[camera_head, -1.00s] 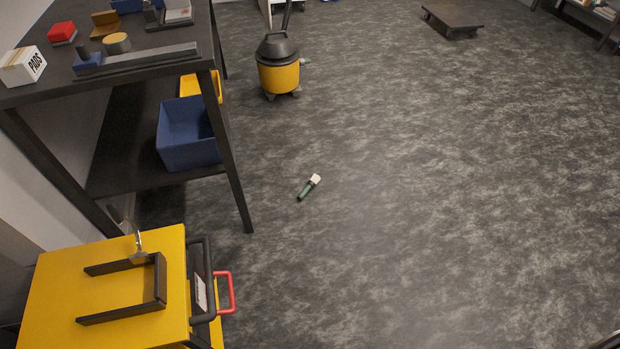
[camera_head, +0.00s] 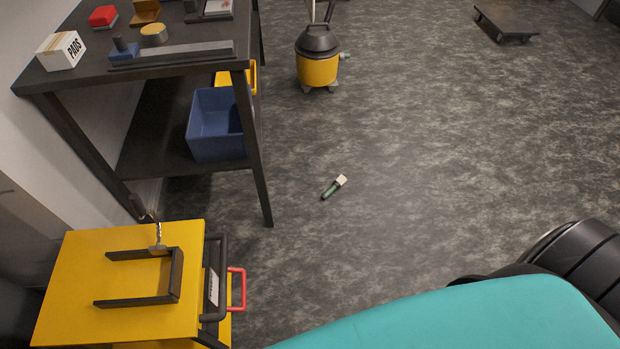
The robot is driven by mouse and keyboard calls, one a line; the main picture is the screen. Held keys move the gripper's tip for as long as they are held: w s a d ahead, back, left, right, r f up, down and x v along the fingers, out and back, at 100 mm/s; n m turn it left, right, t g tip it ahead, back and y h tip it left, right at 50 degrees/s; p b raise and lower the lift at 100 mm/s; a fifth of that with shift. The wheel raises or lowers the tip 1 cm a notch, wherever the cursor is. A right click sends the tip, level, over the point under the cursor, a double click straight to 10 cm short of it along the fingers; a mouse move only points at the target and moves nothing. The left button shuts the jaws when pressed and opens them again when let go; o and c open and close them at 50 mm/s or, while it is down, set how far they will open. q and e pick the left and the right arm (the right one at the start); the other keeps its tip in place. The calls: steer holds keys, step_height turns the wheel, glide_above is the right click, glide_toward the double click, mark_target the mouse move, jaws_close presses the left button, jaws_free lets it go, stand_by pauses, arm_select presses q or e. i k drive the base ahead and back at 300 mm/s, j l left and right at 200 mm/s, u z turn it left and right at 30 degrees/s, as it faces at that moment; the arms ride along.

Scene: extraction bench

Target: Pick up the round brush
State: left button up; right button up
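A small brush (camera_head: 333,188) with a green handle and a pale, squarish head lies on the dark floor, right of the workbench's front leg. Its head points up and to the right. It is the only brush I can make out, and it is too small to tell whether its head is round. Neither of my grippers shows in the head view. A teal and black part of my own body covers the lower right.
The dark workbench (camera_head: 180,69) stands at the left, with a blue bin (camera_head: 217,143) on its lower shelf. A yellow cart (camera_head: 80,270) with a red handle (camera_head: 240,289) is at lower left. A yellow vacuum (camera_head: 317,68) stands behind the brush. Floor around the brush is clear.

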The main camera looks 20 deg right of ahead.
mark_target(338, 182)
steer(key=i+l+u, duration=0.1)
steer(key=l, duration=0.25)
steer(key=i+l, duration=0.2)
steer(key=l, duration=0.2)
steer(key=i+l+u, duration=0.15)
steer(key=l, duration=0.25)
steer(key=i+l, duration=0.15)
steer(key=l, duration=0.2)
steer(key=i+l+u, duration=0.15)
steer(key=l, duration=0.25)
steer(key=i+l+u, duration=0.1)
steer(key=l, duration=0.3)
steer(key=i+l, duration=0.1)
steer(key=l, duration=0.35)
steer(key=u, duration=0.05)
